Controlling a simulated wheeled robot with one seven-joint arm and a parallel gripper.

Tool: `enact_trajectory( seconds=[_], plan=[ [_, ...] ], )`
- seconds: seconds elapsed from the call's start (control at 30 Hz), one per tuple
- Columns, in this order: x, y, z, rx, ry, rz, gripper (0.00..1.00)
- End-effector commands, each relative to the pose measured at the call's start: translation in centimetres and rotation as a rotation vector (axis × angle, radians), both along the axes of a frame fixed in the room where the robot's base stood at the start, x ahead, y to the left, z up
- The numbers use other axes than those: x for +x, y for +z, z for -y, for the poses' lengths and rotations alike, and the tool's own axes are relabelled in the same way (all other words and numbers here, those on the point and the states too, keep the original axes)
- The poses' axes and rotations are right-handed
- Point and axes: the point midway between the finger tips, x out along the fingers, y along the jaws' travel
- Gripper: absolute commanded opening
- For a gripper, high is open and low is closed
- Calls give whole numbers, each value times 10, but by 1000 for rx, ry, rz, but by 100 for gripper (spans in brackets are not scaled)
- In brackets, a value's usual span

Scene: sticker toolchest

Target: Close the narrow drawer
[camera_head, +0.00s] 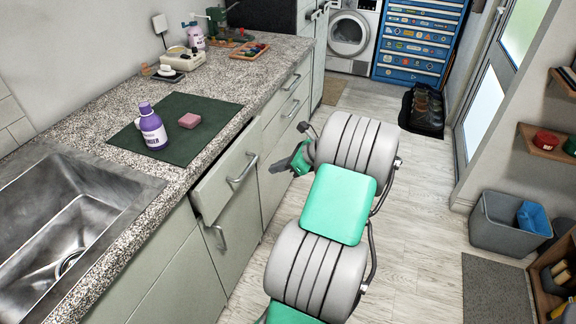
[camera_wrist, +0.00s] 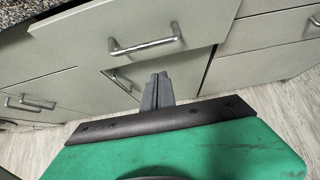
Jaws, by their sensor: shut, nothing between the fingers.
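The narrow drawer (camera_head: 218,186) under the counter is pulled part way out; its front stands clear of the cabinet. It has a metal bar handle (camera_head: 243,168). In the wrist view the drawer front (camera_wrist: 85,36) fills the upper left, with its handle (camera_wrist: 146,48) near the top middle. My gripper (camera_head: 276,165) is in the aisle to the right of the drawer front, apart from it. In the wrist view my gripper's dark fingers (camera_wrist: 159,77) are together and empty, below the handle in the picture. The drawer's inside is mostly hidden.
A cupboard door (camera_head: 226,254) with its own handle is below the drawer. The granite counter (camera_head: 238,88) holds a green mat (camera_head: 205,118), a purple bottle (camera_head: 152,130) and a pink sponge (camera_head: 190,120). A sink (camera_head: 95,195) is nearer.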

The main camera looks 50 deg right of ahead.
Motion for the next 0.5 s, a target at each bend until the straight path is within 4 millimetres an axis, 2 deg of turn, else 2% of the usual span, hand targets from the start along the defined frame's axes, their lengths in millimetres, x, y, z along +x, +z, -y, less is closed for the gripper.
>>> enact_trajectory(
  seconds=[0.1, 0.23, 0.33, 0.5],
  plan=[
    [20, -16, -8, 0, 5, 0, 0],
    [40, -8, -14, -3, 3, 0, 0],
    [49, -6, -17, -3, 2, 0, 0],
    [52, -5, -18, -1, 1, -1, 0]
  ],
)
